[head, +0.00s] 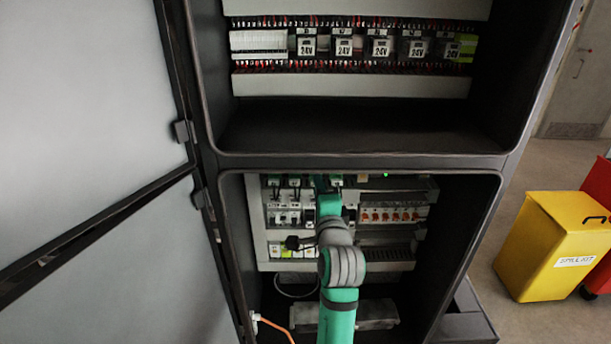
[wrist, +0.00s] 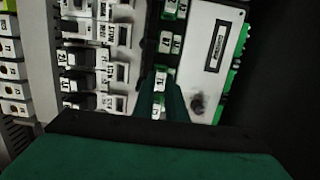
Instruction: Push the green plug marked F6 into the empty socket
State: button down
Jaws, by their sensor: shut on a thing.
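My gripper (wrist: 161,103) is shut on a small green plug (wrist: 160,80) with a white label, in the middle of the wrist view. The label is too small and blurred to read for certain. Other green plugs with white labels (wrist: 166,42) sit in a row just beyond it. The head view shows my arm reaching into the lower cabinet bay, with my gripper near the top row of devices; the arm hides most of the held plug there. I cannot pick out the empty socket, nor tell whether the plug touches one.
White breakers (head: 288,207) stand left of my arm and orange-switched modules (head: 393,214) right of it. The bay's frame (head: 360,161) crosses above my arm. Open grey doors (head: 80,90) stand at left. A yellow bin (head: 555,245) stands on the floor at right.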

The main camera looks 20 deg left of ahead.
jog(key=shift+w+a, duration=0.15)
jog(key=shift+w, duration=0.05)
dwell(0.4)
jog(key=c, duration=1.7)
grip_release()
jog(key=v, duration=1.1)
jog(key=s+d+f+n+h, duration=0.1)
jog(key=s+d+f+h, duration=0.15)
jog(key=s+f, duration=0.4)
jog(key=s+d+f+n+h, duration=0.1)
jog(key=s+d+f+n, duration=0.2)
jog(key=f, duration=0.7)
jog(key=s+d+f+h, duration=0.2)
jog(key=s+f, duration=0.4)
jog(key=f, duration=0.3)
jog(key=s+d+f+n, duration=0.1)
jog(key=s+n, duration=0.2)
jog(key=s, duration=0.6)
jog(key=s+d+f+n+h, duration=0.1)
jog(key=s+n, duration=0.2)
jog(key=s, duration=0.6)
jog(key=s+d+f+n+g+h, duration=0.1)
jog(key=s+f+n, duration=0.1)
jog(key=s, duration=0.7)
jog(key=shift+s+d+n, duration=0.35)
jog(key=shift+d+n, duration=0.05)
jog(key=shift+n, duration=0.3)
